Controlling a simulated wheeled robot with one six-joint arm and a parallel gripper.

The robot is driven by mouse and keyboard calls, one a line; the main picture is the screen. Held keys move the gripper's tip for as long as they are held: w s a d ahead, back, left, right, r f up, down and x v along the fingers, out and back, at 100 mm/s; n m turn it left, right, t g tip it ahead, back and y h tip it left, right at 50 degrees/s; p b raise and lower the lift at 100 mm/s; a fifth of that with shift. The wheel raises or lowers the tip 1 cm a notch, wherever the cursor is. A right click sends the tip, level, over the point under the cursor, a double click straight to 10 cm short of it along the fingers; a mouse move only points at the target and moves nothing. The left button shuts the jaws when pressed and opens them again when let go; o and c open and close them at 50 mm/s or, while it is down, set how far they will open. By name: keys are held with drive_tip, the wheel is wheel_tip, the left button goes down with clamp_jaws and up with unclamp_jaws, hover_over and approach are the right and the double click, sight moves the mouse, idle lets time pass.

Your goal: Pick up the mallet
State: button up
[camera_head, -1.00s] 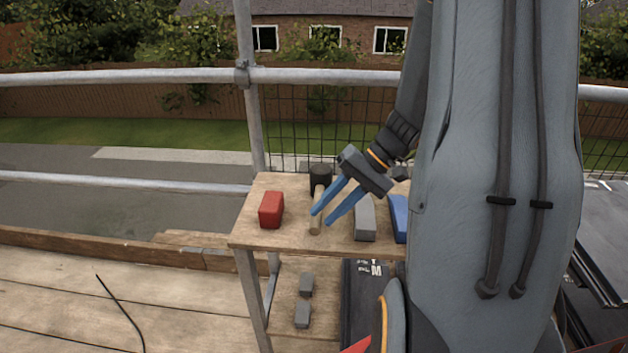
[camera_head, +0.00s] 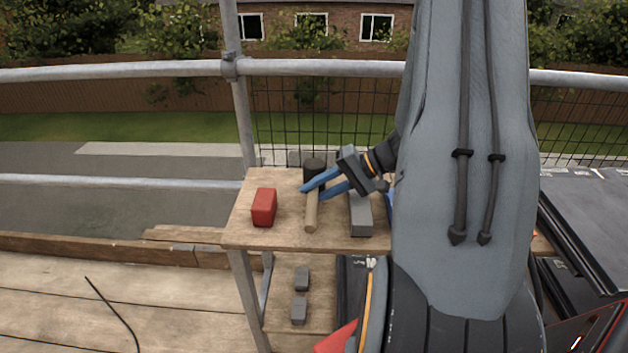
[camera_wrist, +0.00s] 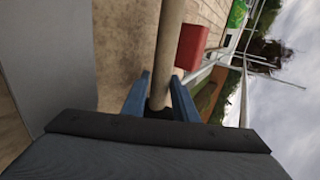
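The mallet (camera_head: 311,214) lies on the small wooden table, its black head at the far side and its pale wooden handle pointing toward me. My gripper (camera_head: 312,193) has two blue fingers, spread apart, reaching in from the right at the handle just below the head. In the wrist view the handle (camera_wrist: 168,40) runs between the two fingers (camera_wrist: 161,76), with the dark head partly hidden behind the gripper body. I cannot tell whether either finger touches the handle.
A red block (camera_head: 264,207) stands left of the mallet and a grey block (camera_head: 361,216) close to its right. A blue item beside that is mostly hidden by my arm. The wooden table (camera_head: 243,228) is bare at its front left. Scaffold rails (camera_head: 120,73) run behind.

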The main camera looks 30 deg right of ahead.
drive_tip(key=shift+w+a+f, duration=0.25)
drive_tip(key=shift+a, duration=0.15)
clamp_jaws()
drive_tip(key=shift+r, duration=0.1)
drive_tip(key=shift+r, duration=4.95)
